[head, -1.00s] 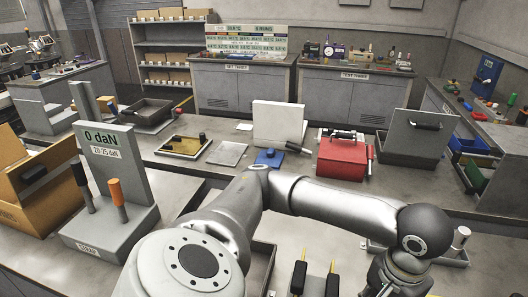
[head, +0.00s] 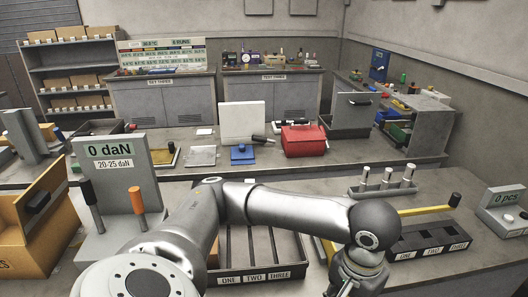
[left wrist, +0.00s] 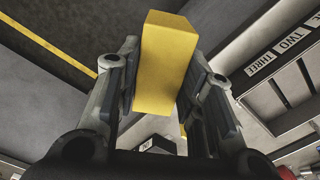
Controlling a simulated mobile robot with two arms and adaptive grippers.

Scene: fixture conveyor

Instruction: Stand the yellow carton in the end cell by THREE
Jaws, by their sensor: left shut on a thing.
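My left gripper (left wrist: 163,78) is shut on the yellow carton (left wrist: 165,55) in the left wrist view, with a finger on each side of it. The carton is a plain tall block held near the middle of the view. In the head view the left hand (head: 352,272) is at the bottom right of centre, and its fingers are cut off by the frame edge. The dark tray (head: 213,276) with long cells has labels ONE, TWO and THREE on its front, THREE at the right. The same labels seem to show in the left wrist view (left wrist: 283,50). My right gripper is not in view.
A gauge stand (head: 128,190) reading 0 daN stands at left beside an orange box (head: 50,225). A black block with small labels (head: 395,238), a rack of pegs (head: 385,183) and a counter box (head: 502,210) are at right. A red toolbox (head: 303,142) sits on the far bench.

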